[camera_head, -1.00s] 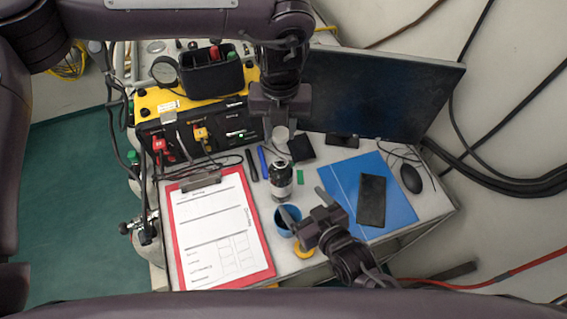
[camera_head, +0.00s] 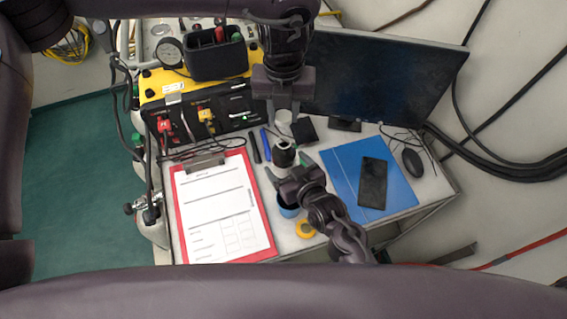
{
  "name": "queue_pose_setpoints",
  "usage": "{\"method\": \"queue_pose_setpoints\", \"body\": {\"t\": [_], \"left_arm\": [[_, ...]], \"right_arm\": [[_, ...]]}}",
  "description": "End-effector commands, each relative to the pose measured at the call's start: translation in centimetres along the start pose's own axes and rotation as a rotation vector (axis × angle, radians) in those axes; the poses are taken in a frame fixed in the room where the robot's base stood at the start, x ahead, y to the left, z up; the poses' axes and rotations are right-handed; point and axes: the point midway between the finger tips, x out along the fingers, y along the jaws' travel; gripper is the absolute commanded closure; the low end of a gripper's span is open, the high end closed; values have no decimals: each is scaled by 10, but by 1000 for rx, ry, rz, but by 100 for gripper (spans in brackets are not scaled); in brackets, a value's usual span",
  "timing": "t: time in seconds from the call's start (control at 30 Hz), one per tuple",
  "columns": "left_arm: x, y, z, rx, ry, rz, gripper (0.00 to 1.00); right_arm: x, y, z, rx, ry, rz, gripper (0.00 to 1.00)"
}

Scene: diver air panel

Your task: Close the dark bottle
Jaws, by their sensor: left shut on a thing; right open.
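The dark bottle (camera_head: 284,148) stands upright on the table, its dark top showing and its lower part hidden by my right gripper. My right gripper (camera_head: 287,168) is open, with one finger to the left of the bottle and the other to its right; I cannot tell whether they touch it. My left gripper (camera_head: 283,113) points down behind the bottle in the picture. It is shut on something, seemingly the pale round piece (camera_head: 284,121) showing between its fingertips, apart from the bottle.
A blue cup (camera_head: 288,211) and yellow tape ring (camera_head: 306,230) are close by my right gripper. A red clipboard (camera_head: 265,236) lies left, with pens beside it. A blue folder (camera_head: 345,172) with a phone (camera_head: 373,183) lies right. The monitor (camera_head: 385,80) and yellow-black panel (camera_head: 160,85) stand behind.

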Motion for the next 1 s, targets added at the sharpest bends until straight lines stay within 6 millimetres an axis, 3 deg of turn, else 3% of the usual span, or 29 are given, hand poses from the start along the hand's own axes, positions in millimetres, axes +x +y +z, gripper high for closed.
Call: {"method": "queue_pose_setpoints", "body": {"t": [0.2, 0.57, 1.0], "left_arm": [[0, 0, 0, 0, 0, 0, 89], [0, 0, 0, 0, 0, 0, 89], [0, 0, 0, 0, 0, 0, 89]], "right_arm": [[20, 0, 0, -1, -1, 1, 17], [22, 0, 0, -1, -1, 1, 18], [22, 0, 0, 0, -1, 1, 76]]}}
